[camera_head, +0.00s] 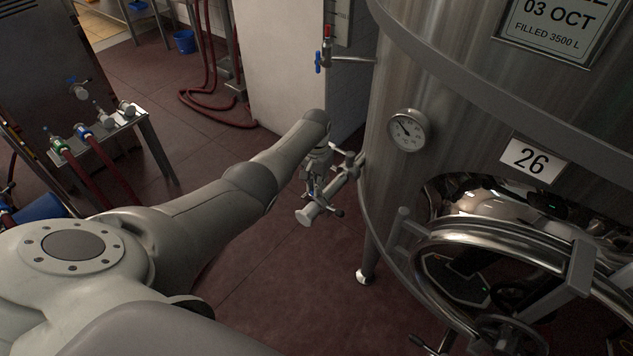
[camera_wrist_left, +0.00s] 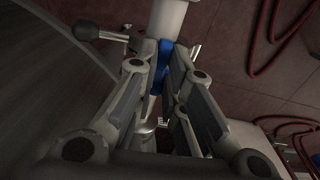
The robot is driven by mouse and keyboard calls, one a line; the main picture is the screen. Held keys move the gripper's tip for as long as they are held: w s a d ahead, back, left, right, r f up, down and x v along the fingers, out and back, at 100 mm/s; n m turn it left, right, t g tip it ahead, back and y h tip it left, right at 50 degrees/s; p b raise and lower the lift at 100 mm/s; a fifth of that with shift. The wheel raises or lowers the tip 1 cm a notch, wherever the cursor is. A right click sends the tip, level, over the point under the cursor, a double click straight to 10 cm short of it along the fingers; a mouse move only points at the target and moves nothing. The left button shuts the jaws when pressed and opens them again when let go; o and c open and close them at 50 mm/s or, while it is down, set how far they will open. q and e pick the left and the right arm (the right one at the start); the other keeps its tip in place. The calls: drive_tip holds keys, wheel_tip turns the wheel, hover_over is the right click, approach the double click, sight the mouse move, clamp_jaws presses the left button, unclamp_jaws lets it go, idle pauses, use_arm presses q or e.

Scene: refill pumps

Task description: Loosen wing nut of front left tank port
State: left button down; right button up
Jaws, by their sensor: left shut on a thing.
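The tank port (camera_head: 308,214) is a steel pipe fitting low on the left side of the big steel tank (camera_head: 455,95). Its pale pipe (camera_wrist_left: 168,18) shows at the top of the left wrist view, with a black-tipped lever (camera_wrist_left: 86,31) to the left. My left gripper (camera_head: 318,172) reaches down onto the fitting from above. In the left wrist view its fingers (camera_wrist_left: 161,82) are closed around a small blue part (camera_wrist_left: 164,50) below the pipe. The fingers hide most of it, and I cannot tell whether it is the wing nut. My right gripper is not in view.
A round dial gauge (camera_head: 408,130) and a small tap (camera_head: 319,62) stick out from the tank above the port. A handwheel (camera_head: 515,240) stands at the right. A hose stand (camera_head: 105,133) is at the left. Red hoses (camera_head: 208,100) lie on the floor behind.

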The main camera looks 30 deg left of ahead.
use_arm(q)
drive_tip(key=n, duration=0.4)
drive_tip(key=shift+r+n+p, duration=0.1)
drive_tip(key=shift+n+p, duration=0.2)
drive_tip(key=n, duration=0.4)
drive_tip(key=shift+n, duration=0.3)
drive_tip(key=n, duration=0.4)
drive_tip(key=shift+p, duration=0.4)
drive_tip(key=shift+n, duration=1.9)
drive_tip(key=c, duration=1.5)
unclamp_jaws()
